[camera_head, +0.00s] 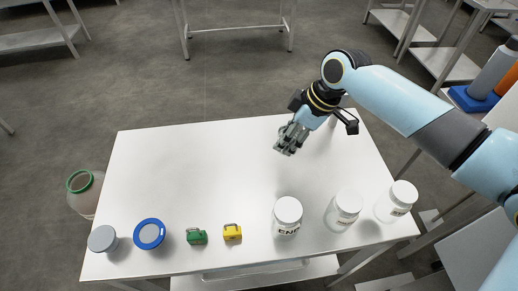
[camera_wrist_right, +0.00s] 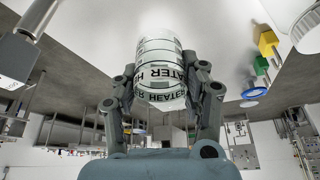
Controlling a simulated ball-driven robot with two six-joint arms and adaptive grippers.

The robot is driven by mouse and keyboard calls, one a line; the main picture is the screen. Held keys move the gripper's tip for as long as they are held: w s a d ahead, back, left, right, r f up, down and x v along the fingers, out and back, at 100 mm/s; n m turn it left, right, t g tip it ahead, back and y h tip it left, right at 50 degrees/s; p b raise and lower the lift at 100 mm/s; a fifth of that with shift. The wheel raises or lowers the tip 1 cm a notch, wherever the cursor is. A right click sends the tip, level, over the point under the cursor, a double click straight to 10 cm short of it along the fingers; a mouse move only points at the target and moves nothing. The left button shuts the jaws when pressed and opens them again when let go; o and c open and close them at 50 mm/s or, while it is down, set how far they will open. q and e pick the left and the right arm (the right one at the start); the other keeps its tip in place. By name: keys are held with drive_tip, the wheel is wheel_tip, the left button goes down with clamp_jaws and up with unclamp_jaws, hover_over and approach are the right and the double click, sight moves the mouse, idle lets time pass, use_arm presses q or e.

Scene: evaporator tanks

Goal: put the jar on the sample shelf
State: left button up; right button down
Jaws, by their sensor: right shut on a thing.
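My right gripper (camera_head: 285,148) is above the back right part of the white table (camera_head: 180,170). In the right wrist view the gripper (camera_wrist_right: 162,88) is shut on a pale jar (camera_wrist_right: 157,55) with black lettering, its fingers on both sides. In the head view this held jar is mostly hidden by the gripper. White-lidded jars stand at the front right: one with a dark-lettered label (camera_head: 287,215), a second (camera_head: 343,208) and a third (camera_head: 398,200). I cannot tell which surface is the sample shelf. My left gripper is not in view.
A grey-lidded jar (camera_head: 102,239), a blue-rimmed round container (camera_head: 150,234), a green case (camera_head: 196,237) and a yellow case (camera_head: 232,232) line the front left. A green-rimmed vessel (camera_head: 84,190) is beyond the left edge. Bottles stand on a blue tray (camera_head: 468,98) at right. The table's middle is clear.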

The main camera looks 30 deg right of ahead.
drive_tip(key=w+a+f+b, duration=0.3)
drive_tip(key=w+a+f, duration=0.1)
drive_tip(key=w+a, duration=0.1)
drive_tip(key=shift+f, duration=0.4)
drive_tip(key=shift+a+b, duration=0.35)
drive_tip(key=shift+b, duration=0.1)
wheel_tip(320, 180, down, 4)
drive_tip(key=b, duration=0.4)
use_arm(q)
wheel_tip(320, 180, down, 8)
use_arm(e)
drive_tip(key=shift+r, duration=0.1)
drive_tip(key=c, duration=0.7)
unclamp_jaws()
